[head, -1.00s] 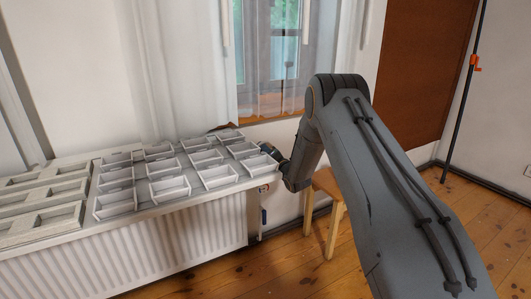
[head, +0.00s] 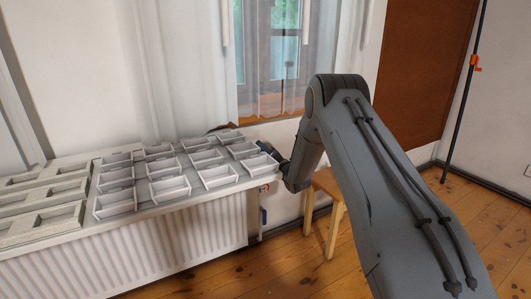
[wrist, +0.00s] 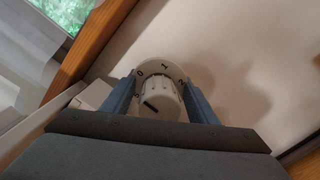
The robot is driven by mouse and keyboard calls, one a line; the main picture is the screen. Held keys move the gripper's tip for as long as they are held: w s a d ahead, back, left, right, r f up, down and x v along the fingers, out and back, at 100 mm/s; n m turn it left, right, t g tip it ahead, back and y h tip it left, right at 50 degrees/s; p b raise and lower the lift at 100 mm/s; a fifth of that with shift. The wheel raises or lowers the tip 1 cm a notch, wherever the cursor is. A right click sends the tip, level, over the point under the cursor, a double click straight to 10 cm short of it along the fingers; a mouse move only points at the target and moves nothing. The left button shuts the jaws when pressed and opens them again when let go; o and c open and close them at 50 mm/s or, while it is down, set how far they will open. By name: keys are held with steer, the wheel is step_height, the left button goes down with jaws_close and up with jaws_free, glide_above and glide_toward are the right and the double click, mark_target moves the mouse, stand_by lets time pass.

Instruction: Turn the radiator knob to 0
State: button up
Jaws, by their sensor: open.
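The radiator knob (wrist: 160,92) is a white ribbed cap in front of a round white dial (wrist: 163,68) in the wrist view. The dial shows 0 at upper left, 1 at the top and 2 at the right. A dark mark on the knob's face points to the lower left. My gripper (wrist: 159,82) is open, with one blue-grey finger on each side of the knob. I cannot tell whether either finger touches it. In the head view my gripper (head: 269,149) is a small dark shape at the sill's right end, and the knob cannot be made out there.
The white radiator (head: 170,247) stands under a sill covered with several white open trays (head: 170,187). A curtained window (head: 270,60) is behind. The wooden floor at right is clear.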

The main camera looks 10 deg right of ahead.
steer(key=shift+s, duration=0.1)
steer(key=p+v, duration=0.1)
steer(key=v, duration=0.6)
steer(key=shift+s+d, duration=0.15)
steer(key=shift+s, duration=0.15)
